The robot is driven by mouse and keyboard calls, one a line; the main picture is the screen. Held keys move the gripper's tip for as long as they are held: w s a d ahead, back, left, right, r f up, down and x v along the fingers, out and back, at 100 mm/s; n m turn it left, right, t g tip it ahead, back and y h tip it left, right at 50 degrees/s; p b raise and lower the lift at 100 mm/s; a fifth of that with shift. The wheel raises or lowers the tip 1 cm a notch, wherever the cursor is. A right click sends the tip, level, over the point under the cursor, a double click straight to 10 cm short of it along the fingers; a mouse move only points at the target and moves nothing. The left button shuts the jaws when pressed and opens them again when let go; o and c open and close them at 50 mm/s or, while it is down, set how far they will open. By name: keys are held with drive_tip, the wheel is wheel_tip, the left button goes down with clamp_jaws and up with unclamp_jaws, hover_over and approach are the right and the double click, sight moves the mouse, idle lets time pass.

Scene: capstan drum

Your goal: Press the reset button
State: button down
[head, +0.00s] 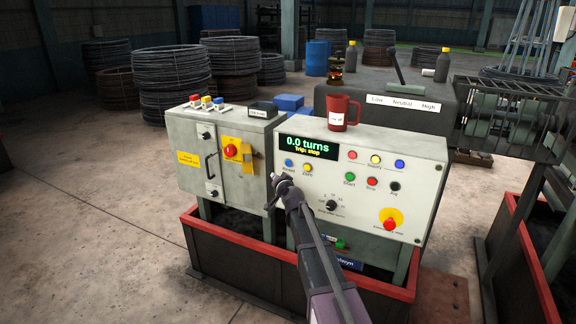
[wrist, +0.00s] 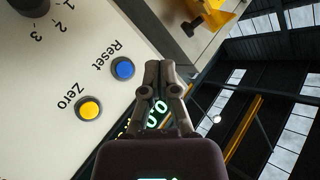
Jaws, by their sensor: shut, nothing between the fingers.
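The blue reset button (head: 289,163) sits at the left of the light grey control panel (head: 400,175), with "Reset" printed under it. It also shows in the wrist view (wrist: 122,68), just left of my fingertips. The yellow Zero button (head: 307,168) is beside it on the right, and it shows lower left in the wrist view (wrist: 89,108). My gripper (head: 279,178) is shut and empty, in front of the panel's left edge, a little below and left of the reset button in the head view. I cannot tell the gap to the panel.
The panel's display (head: 306,147) reads "0.0 turns, Trip: stop". Start (head: 350,176), stop (head: 372,182) and a red emergency button (head: 390,224) are further right. A switch cabinet (head: 225,155) stands left. A red mug (head: 342,112) stands on top of the panel.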

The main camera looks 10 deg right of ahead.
sight(285, 163)
drive_tip(key=shift+w+d, duration=0.85)
drive_tip(key=shift+w, duration=0.3)
drive_tip(key=shift+w+d, duration=0.85)
drive_tip(key=shift+w, duration=0.25)
drive_tip(key=shift+w+d, duration=0.85)
drive_tip(key=shift+w, duration=0.3)
drive_tip(key=shift+w, duration=0.15)
drive_tip(key=shift+w+d, duration=0.2)
drive_tip(key=shift+w, duration=0.05)
drive_tip(key=shift+w+d, duration=0.3)
drive_tip(key=shift+w, duration=0.05)
drive_tip(key=shift+s, duration=0.1)
idle(0.6)
drive_tip(key=shift+s+a, duration=0.5)
drive_tip(key=shift+s, duration=0.1)
drive_tip(key=shift+s+a, duration=0.75)
drive_tip(key=shift+s, duration=0.25)
drive_tip(key=shift+s+a, duration=0.75)
drive_tip(key=shift+s, duration=0.25)
